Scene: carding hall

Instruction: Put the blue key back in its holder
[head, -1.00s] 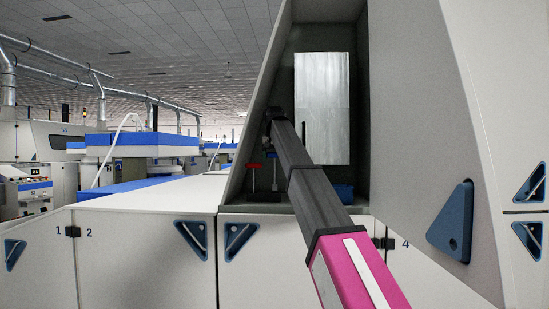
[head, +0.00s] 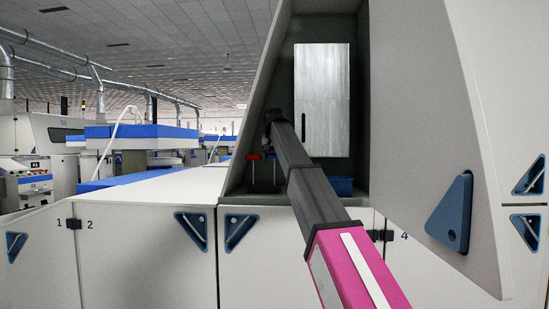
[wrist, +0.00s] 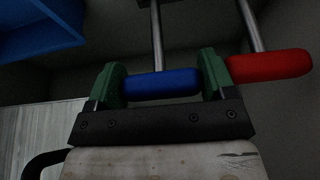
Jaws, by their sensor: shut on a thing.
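The blue key has a round blue handle (wrist: 161,84) and a thin metal shaft, seen close up in the wrist view. My gripper (wrist: 163,79) has green fingers shut on this handle, one at each end.
A red key (head: 253,157) stands close left of the blue one; in the wrist view its red handle (wrist: 270,66) is beside the right finger. A blue bin (head: 341,187) is to the right in the bay, also in the wrist view (wrist: 40,28). The bay's walls are close around.

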